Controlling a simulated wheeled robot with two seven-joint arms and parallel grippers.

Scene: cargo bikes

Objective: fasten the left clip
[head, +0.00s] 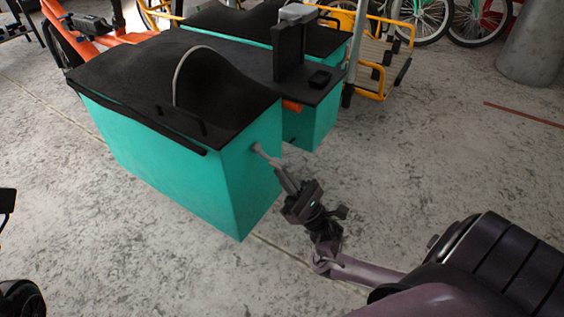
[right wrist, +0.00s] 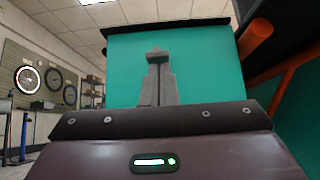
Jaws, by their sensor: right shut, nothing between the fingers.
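The teal cargo box (head: 190,160) has a black cover (head: 180,85) with a raised hump. A small light grey piece, seemingly the clip (head: 257,149), is on the box's end face just below the cover edge. My right gripper (head: 276,165) reaches up to it from the lower right, with its fingers shut and nothing held. In the right wrist view the shut fingers (right wrist: 158,84) point at the teal face (right wrist: 213,70), and the grey clip (right wrist: 157,54) shows at their tips. I cannot tell whether they touch. My left gripper is not identifiable.
A second teal box (head: 312,120) with a black cover stands behind the first, with a black upright panel (head: 289,52) on it. A yellow-framed bike (head: 378,82), a concrete pillar (head: 536,40) and an orange frame (head: 95,42) stand farther back.

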